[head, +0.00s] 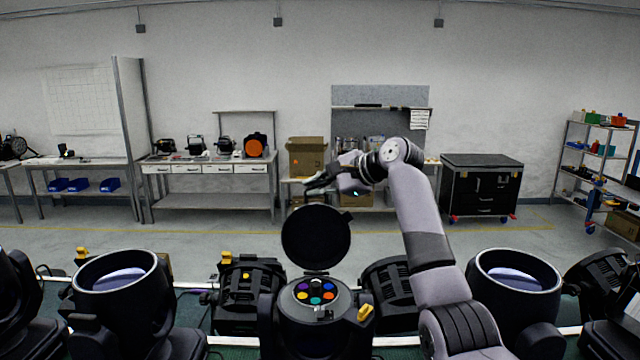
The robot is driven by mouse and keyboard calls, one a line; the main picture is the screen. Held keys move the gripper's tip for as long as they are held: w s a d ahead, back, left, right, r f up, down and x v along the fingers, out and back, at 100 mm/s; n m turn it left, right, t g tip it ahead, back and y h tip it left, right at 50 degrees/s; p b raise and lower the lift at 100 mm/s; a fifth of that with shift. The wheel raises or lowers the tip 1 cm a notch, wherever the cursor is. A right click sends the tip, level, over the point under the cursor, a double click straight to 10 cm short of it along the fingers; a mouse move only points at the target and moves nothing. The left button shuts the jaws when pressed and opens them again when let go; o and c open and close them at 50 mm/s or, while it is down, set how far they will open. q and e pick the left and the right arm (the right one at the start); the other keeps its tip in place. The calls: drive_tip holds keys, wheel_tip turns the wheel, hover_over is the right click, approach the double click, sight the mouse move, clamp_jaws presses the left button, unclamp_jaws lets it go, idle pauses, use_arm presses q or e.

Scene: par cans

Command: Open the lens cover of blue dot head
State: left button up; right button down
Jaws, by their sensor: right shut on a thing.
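A black moving-light head (318,318) stands at the front centre. Its top shows a ring of coloured discs, among them a blue disc (317,283). Its round black lens cover (316,238) stands raised, nearly upright, behind the discs, with a small tab at its right edge. My right gripper (316,184) is just above the cover's top edge, pointing left, with its fingers shut. The exact contact between fingers and cover is too dark and small to make out. My left gripper is not in view.
Open-topped black heads stand at left (118,290) and right (515,285). Workbenches (208,185), a cardboard box (307,155) and a black cabinet (482,185) line the back wall. Floor before them is clear.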

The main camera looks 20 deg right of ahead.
drive_tip(key=shift+a+f+g, duration=0.3)
drive_tip(key=shift+a+f, duration=0.1)
drive_tip(key=shift+f, duration=0.3)
drive_tip(key=c, duration=1.8)
unclamp_jaws()
drive_tip(key=shift+w+a, duration=0.1)
drive_tip(key=shift+a, duration=0.05)
drive_tip(key=shift+o, duration=0.4)
drive_tip(key=shift+w+r, duration=0.15)
drive_tip(key=shift+r, duration=0.2)
drive_tip(key=v, duration=1.2)
drive_tip(key=shift+d+f, duration=0.2)
